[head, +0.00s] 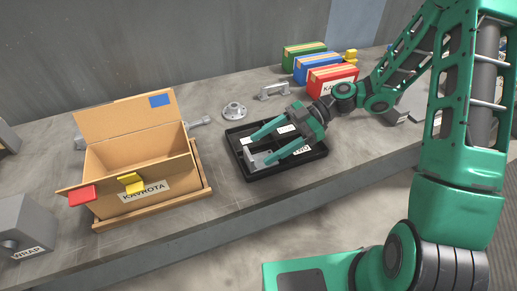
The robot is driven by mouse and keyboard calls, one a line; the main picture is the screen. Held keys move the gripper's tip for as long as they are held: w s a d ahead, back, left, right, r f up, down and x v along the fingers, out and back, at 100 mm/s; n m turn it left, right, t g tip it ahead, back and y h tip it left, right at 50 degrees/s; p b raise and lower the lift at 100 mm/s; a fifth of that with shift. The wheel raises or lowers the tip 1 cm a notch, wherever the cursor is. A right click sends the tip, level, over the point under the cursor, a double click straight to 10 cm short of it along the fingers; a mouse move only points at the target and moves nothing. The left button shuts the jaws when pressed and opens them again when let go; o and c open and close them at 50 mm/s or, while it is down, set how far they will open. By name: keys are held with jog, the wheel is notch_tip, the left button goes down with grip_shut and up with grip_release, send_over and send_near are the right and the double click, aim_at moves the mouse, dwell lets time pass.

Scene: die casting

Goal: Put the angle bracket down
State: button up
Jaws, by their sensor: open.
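The angle bracket (262,159) is a small grey metal part. It sits low in the black tray (245,174), near the tray's front left part, and appears to rest on its floor. My gripper (263,146) is open over the tray, its two green fingers pointing left. The bracket lies around the fingertips, between or just below them. The fingers hide part of the tray floor, and I cannot tell if either one touches the bracket.
An open cardboard box (140,160) with red and yellow pieces on its front stands left of the tray. A grey flange (234,111) and a grey handle-shaped part (273,91) lie behind the tray. Green, blue and red boxes (331,82) stand at the back right.

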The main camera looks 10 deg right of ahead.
jog(key=v, duration=0.8)
jog(key=shift+d, duration=0.15)
jog(key=shift+s+d+m+h, duration=0.15)
jog(key=shift+d+m+h, duration=0.1)
jog(key=shift+m+h, duration=0.15)
jog(key=s+d+m+h, duration=0.1)
jog(key=d+m, duration=0.1)
jog(key=s+d+m+t+h, duration=0.1)
jog(key=d+m+h, duration=0.1)
jog(key=s+d+m+h, duration=0.1)
jog(key=d+m+h, duration=0.1)
jog(key=shift+s+d+f+m+t, duration=0.2)
jog(key=shift+f+m+t, duration=0.05)
jog(key=shift+m+t, duration=0.05)
jog(key=s+d+r+m+t+h, duration=0.1)
jog(key=s+d+r+m+h, duration=0.2)
jog(key=s+d+m, duration=0.6)
jog(key=s+d+r+m+t+h, duration=0.1)
jog(key=s+d+r+m+h, duration=0.3)
jog(key=s+d+m, duration=0.5)
jog(key=shift+s+r+m, duration=0.35)
jog(key=shift+s+m, duration=0.7)
jog(key=shift+m, duration=0.05)
jog(key=shift+a, duration=0.1)
jog(key=shift+w+f, duration=0.25)
jog(key=shift+w, duration=0.35)
